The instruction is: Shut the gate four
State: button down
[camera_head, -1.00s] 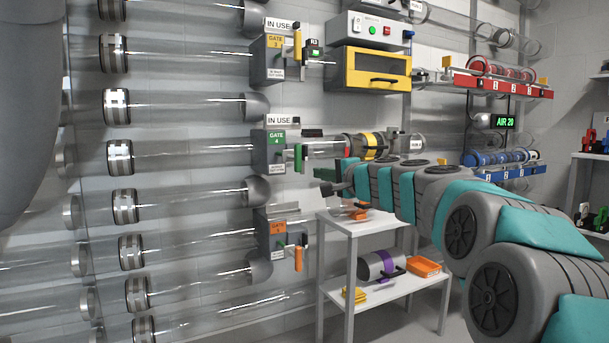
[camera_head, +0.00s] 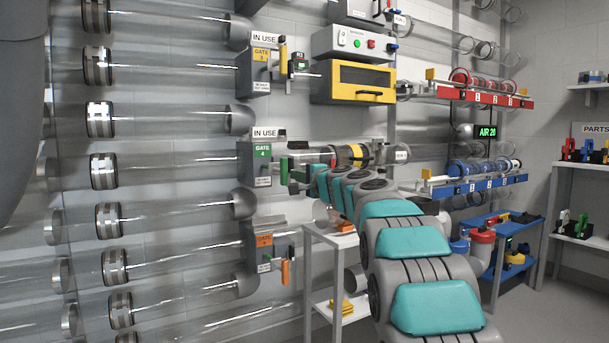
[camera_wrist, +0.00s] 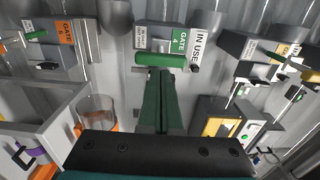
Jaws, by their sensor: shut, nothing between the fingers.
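Gate four is a grey box with a green label (camera_head: 262,150) on the clear tube, under an "IN USE" sign (camera_head: 264,133). Its green handle (camera_head: 284,171) hangs upright along the box's right side. In the wrist view the green handle (camera_wrist: 166,60) lies crosswise just beyond my fingertips, below the gate four box (camera_wrist: 163,37). My gripper (camera_wrist: 160,78) is shut and empty, pointing at the handle. In the head view my gripper (camera_head: 294,187) is close to the handle's lower end. I cannot tell whether they touch.
Gate three (camera_head: 258,72) with a yellow handle (camera_head: 283,54) is above. The orange-labelled gate (camera_head: 262,247) with an orange handle (camera_head: 285,272) is below. A clear tube carrying a yellow-banded carrier (camera_head: 350,155) runs right of gate four. A grey shelf stand (camera_head: 308,275) stands below my arm.

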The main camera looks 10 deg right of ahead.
aim_at(286, 172)
jog(key=shift+p+x, duration=0.65)
jog(key=shift+x, duration=1.2)
